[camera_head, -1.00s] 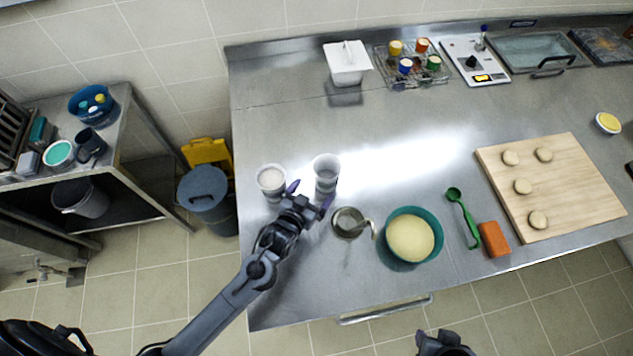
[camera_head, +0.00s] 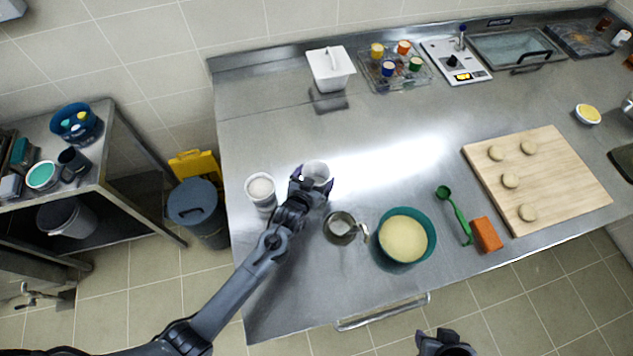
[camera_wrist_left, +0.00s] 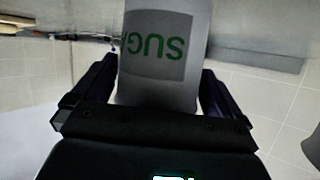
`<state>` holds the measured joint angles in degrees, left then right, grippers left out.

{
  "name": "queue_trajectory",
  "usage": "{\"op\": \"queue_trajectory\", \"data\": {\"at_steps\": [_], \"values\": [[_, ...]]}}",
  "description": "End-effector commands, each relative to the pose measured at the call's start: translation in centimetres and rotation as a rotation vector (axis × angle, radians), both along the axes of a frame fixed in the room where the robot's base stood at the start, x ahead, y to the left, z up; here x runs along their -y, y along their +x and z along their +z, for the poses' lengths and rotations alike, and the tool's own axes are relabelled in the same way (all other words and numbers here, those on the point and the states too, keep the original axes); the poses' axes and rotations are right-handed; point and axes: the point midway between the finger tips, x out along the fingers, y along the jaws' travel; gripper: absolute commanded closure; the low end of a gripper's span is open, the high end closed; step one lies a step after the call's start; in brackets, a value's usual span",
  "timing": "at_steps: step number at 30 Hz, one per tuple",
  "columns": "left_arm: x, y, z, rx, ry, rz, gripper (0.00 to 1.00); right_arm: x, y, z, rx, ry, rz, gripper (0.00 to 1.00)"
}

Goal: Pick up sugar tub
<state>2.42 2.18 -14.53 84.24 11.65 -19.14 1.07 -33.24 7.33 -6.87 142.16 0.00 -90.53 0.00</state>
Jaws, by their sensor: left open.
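The sugar tub (camera_head: 316,170) is a whitish cylinder standing on the steel counter at its left part. In the left wrist view the tub (camera_wrist_left: 165,90) shows a grey label with green letters "SUG", upside down. My left gripper (camera_head: 311,183) is open, with one finger on each side of the tub. Its fingers (camera_wrist_left: 158,88) flank the tub in the wrist view, with a small gap seen at the right finger. The tub's lower part is hidden behind the gripper. My right gripper (camera_head: 445,343) is at the bottom edge, apart from the counter; its jaws are unclear.
A similar white tub (camera_head: 261,192) stands close left of my left gripper. A metal jug (camera_head: 340,228) and a teal bowl (camera_head: 381,250) of pale contents stand to the right. A white lidded container (camera_head: 331,70) is at the back. The counter behind the sugar tub is clear.

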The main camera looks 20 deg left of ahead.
Motion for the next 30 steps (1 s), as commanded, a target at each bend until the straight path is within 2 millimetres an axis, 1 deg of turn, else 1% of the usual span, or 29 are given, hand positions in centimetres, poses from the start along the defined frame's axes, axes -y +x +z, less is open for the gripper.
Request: {"op": "queue_trajectory", "data": {"at_steps": [1,4,12,21,28,30], "values": [[0.02,0.46,-0.23,0.000,0.000,0.000,0.00,0.00,0.01,-0.07,0.000,0.000,0.000,0.57],[0.05,0.94,-0.42,-0.001,0.000,-0.001,0.00,-0.02,0.01,-0.08,0.000,0.001,-0.001,0.57],[0.06,1.03,-0.50,-0.001,0.000,-0.001,0.00,-0.16,0.03,-0.07,0.000,0.007,-0.005,0.57],[0.06,1.02,-0.50,-0.001,0.000,-0.001,0.46,-0.28,0.03,-0.08,-0.001,0.012,-0.008,0.57],[0.07,1.05,-0.33,0.001,0.000,-0.001,0.46,-0.27,0.03,-0.07,-0.001,0.011,-0.007,0.57],[0.06,1.08,-0.01,0.003,-0.001,-0.001,0.46,-0.26,0.02,-0.05,-0.001,0.011,-0.007,0.57]]}}
